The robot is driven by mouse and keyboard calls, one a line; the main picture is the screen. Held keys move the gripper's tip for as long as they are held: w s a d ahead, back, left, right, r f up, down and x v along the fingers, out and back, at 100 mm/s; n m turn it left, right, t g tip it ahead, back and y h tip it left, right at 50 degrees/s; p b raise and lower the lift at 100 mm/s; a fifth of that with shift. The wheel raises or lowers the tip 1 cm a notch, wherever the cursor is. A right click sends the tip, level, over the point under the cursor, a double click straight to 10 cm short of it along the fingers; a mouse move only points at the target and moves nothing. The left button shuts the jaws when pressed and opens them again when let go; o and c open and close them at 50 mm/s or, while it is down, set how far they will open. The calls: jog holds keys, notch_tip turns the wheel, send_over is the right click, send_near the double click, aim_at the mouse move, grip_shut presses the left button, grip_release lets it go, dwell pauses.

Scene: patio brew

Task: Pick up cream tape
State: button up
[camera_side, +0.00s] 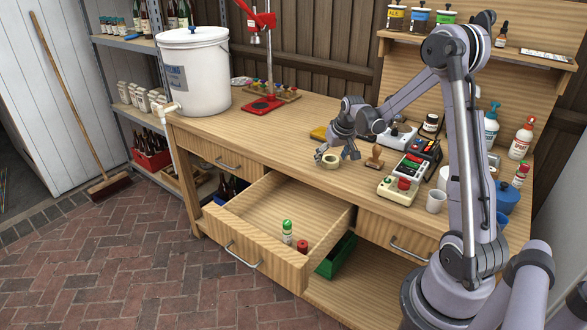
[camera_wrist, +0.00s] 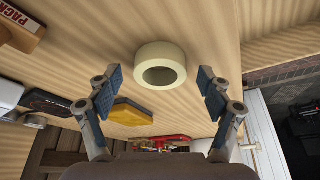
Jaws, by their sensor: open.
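The cream tape (camera_side: 331,161) is a small roll lying on the wooden bench top near its front edge, behind the open drawer. In the wrist view the cream tape (camera_wrist: 161,54) shows as a ring with its hole visible, a little beyond the fingertips and roughly centred between them. My gripper (camera_side: 338,153) is just above the tape in the side view, fingers spread. In the wrist view my gripper (camera_wrist: 160,80) is open and empty, one finger to each side. I cannot tell whether a finger touches the tape.
A wooden stamp (camera_side: 375,157) stands right of the tape. A yellow object (camera_side: 319,133) lies behind it. The open drawer (camera_side: 235,230) juts out in front, holding a green-capped bottle (camera_side: 287,231) and a red-capped bottle (camera_side: 302,246). The bench left of the tape is clear.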

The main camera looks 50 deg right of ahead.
jog(key=c, duration=1.1)
jog(key=shift+r, duration=0.2)
